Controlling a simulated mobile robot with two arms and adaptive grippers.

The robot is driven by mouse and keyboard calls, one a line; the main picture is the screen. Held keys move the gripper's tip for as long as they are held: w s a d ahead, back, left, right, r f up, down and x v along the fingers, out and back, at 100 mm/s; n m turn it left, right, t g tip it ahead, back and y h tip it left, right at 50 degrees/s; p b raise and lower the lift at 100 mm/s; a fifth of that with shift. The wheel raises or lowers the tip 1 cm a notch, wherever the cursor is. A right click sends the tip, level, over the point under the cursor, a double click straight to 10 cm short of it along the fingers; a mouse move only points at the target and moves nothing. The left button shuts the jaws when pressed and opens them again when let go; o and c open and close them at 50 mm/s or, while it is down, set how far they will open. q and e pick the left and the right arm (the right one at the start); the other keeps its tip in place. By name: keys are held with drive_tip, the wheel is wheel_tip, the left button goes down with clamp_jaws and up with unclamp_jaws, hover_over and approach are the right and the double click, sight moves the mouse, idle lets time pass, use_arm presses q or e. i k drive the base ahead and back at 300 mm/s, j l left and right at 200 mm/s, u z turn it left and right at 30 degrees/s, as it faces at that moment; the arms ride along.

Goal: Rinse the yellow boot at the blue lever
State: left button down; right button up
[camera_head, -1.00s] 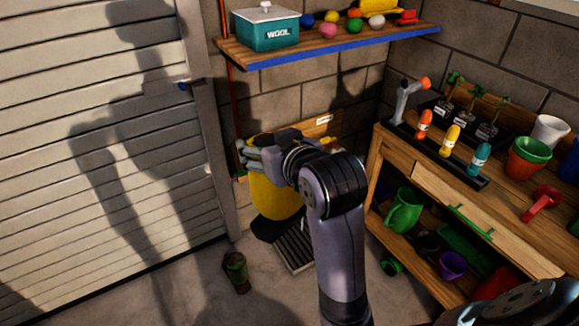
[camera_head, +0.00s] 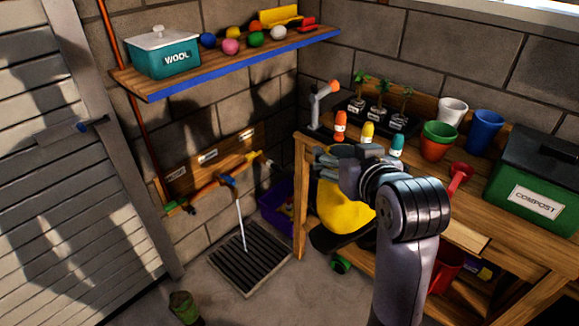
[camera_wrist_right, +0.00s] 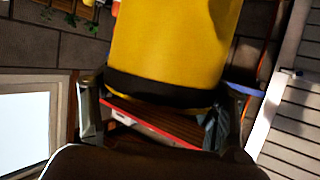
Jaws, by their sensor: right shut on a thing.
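My right gripper (camera_head: 345,165) is shut on the yellow boot (camera_head: 345,205) and holds it in the air in front of the workbench's left end. The boot's dark sole (camera_head: 335,238) points down; its top is hidden behind the gripper. In the right wrist view, the boot (camera_wrist_right: 175,45) with its dark band sits between the two fingers. The blue lever (camera_head: 228,180) is on a pipe low on the back wall. A thin pale stream runs from there to the floor grate (camera_head: 272,241). The boot is right of the stream, apart from it. My left gripper is out of view.
The workbench (camera_head: 465,237) carries bottles, plants, cups and a green compost bin (camera_head: 535,200). A purple crate (camera_head: 272,210) stands between grate and bench. A shelf (camera_head: 240,62) hangs above. A dark green object (camera_head: 183,307) lies on the floor at the front left.

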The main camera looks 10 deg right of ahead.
sight(228, 179)
drive_tip(key=i+j+z, duration=0.45)
drive_tip(key=z, duration=0.25)
drive_tip(key=i+j+z, duration=0.15)
drive_tip(key=j+z, duration=0.2)
drive_tip(key=i+j, duration=0.1)
drive_tip(key=j, duration=0.2)
drive_tip(key=i+j, duration=0.1)
drive_tip(key=j, duration=0.2)
drive_tip(key=i+j, duration=0.1)
drive_tip(key=j, duration=0.25)
drive_tip(key=l+z, duration=0.05)
